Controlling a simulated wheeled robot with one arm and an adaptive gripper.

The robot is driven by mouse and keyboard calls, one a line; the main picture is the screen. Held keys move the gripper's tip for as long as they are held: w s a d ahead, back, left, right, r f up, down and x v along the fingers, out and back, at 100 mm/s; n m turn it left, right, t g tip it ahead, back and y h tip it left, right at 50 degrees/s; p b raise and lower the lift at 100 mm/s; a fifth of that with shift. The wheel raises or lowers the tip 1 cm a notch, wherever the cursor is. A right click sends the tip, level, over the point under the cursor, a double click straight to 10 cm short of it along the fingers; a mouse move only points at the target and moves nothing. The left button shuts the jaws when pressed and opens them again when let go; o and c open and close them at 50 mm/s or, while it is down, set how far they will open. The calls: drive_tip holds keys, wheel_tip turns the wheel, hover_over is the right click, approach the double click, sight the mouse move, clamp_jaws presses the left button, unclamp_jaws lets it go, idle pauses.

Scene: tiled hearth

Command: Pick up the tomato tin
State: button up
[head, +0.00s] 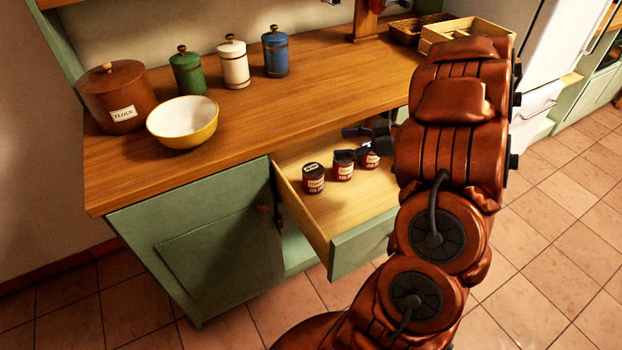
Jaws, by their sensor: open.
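Three small red tins with dark tops and pale labels stand in a row in the open wooden drawer: a left tin (313,182), a middle tin (343,170) and a right tin (370,160). The lettering is too small to read, so I cannot tell which is the tomato tin. My gripper (357,154) is open, its dark fingers low over the drawer by the middle and right tins. My arm hides part of the gripper, and I cannot tell whether a finger touches a tin.
The drawer (362,243) sticks out from the green cabinet below the wooden counter (270,110). On the counter stand a brown flour canister (118,88), a yellow bowl (183,122), green, white and blue canisters, and a wooden tray (465,33) at the back right. The tiled floor in front is clear.

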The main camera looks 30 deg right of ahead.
approach(316, 170)
drive_tip(key=w+a, duration=0.1)
drive_tip(key=w, duration=0.1)
drive_tip(key=shift+w+a+f, duration=0.45)
drive_tip(key=shift+a+f, duration=0.05)
drive_tip(key=shift+f, duration=0.2)
drive_tip(key=shift+x, duration=2.95)
drive_tip(key=shift+a, duration=0.1)
drive_tip(key=c, duration=1.1)
drive_tip(key=shift+r, duration=0.15)
drive_tip(key=shift+c, duration=0.2)
